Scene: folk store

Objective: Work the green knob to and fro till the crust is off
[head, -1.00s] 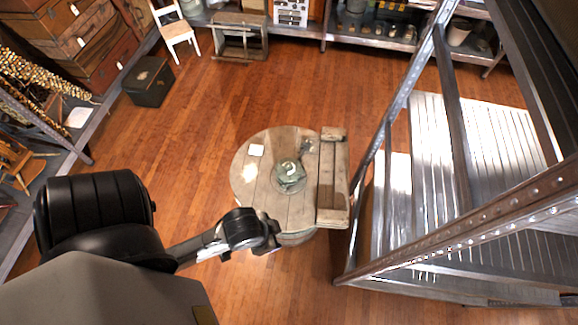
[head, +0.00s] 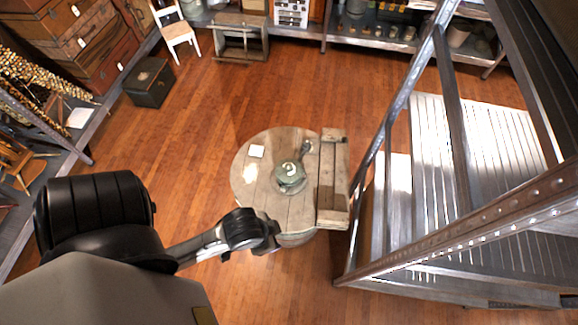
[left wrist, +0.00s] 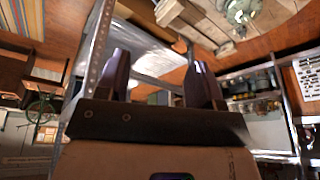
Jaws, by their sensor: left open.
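A grey-green knob-like fitting (head: 290,178) with a pale curved mark on top sits near the middle of a round wooden tabletop (head: 257,193). A small dark part sticks out from it to the upper right. I cannot make out any crust on it. My left gripper (head: 264,240) is at the tabletop's near edge, below and left of the fitting and apart from it. In the left wrist view my fingers (left wrist: 159,62) are spread with nothing between them. The green fitting (left wrist: 240,10) shows there at the top right, beyond the fingers. My right gripper is out of view.
A wooden plank piece (head: 333,180) lies along the tabletop's right side. A metal frame with steps (head: 450,150) stands close on the right. Open floor (head: 200,130) lies to the left and behind.

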